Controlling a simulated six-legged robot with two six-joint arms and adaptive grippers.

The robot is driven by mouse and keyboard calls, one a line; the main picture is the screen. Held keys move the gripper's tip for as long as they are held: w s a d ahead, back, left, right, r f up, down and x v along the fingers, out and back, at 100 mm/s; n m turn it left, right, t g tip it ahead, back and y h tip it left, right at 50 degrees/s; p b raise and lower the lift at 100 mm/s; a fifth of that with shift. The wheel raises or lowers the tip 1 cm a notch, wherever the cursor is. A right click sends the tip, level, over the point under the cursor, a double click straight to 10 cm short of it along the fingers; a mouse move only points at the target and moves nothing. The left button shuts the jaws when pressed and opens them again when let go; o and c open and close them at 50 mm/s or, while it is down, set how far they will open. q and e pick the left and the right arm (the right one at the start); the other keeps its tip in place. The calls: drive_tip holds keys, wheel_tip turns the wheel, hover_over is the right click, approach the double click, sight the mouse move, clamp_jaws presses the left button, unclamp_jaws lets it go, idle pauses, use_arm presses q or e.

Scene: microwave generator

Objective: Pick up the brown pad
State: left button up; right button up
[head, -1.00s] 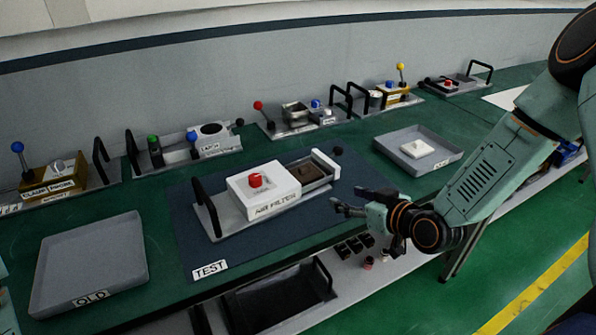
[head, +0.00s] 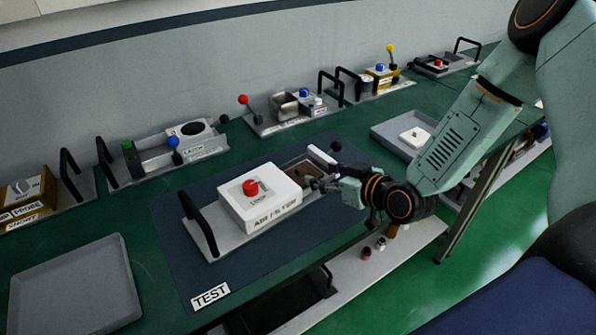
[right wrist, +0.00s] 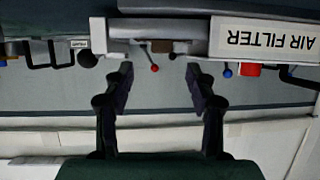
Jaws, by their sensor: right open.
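The brown pad (head: 302,171) sits in the open recess at the right end of the air filter unit (head: 262,208), beside its white box with a red knob. In the right wrist view, which is upside down, a small brown patch that looks like the pad (right wrist: 162,46) shows beyond the fingers. My right gripper (head: 322,183) is open and empty at the front right of the recess, and its fingers partly cover the view of it. The wrist view also shows its two fingers (right wrist: 160,74) apart with nothing between them. My left gripper is out of view.
The unit stands on a dark blue mat marked TEST (head: 180,255). A black handle (head: 200,223) rises at its left end. A grey tray (head: 75,285) lies at the left, and another tray (head: 385,133) holds a white piece. Lever and knob modules line the wall.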

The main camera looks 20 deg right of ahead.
sight(305, 169)
drive_tip(key=shift+w+f, duration=0.3)
drive_tip(key=shift+w, duration=0.25)
drive_tip(key=shift+w+a+f, duration=0.15)
drive_tip(key=shift+w+a, duration=0.05)
drive_tip(key=shift+w, duration=0.05)
drive_tip(key=shift+a+b, duration=0.2)
drive_tip(key=shift+b, duration=0.15)
drive_tip(key=shift+a+r, duration=0.1)
drive_tip(key=shift+r, duration=0.1)
drive_tip(key=x, duration=0.5)
drive_tip(key=shift+s+d+f+b, duration=0.1)
drive_tip(key=shift+d+f+b, duration=0.05)
drive_tip(key=shift+d+b, duration=0.2)
drive_tip(key=shift+w+a, duration=0.25)
drive_tip(key=shift+w, duration=0.05)
drive_tip(key=shift+a, duration=0.1)
drive_tip(key=shift+s, duration=0.2)
drive_tip(key=shift+c, duration=0.4)
drive_tip(key=shift+w, duration=0.25)
drive_tip(key=c, duration=0.3)
drive_tip(key=shift+c, duration=0.7)
drive_tip(key=shift+s, duration=0.2)
drive_tip(key=c, duration=0.4)
drive_tip(key=shift+w, duration=0.1)
drive_tip(key=shift+c, duration=0.6)
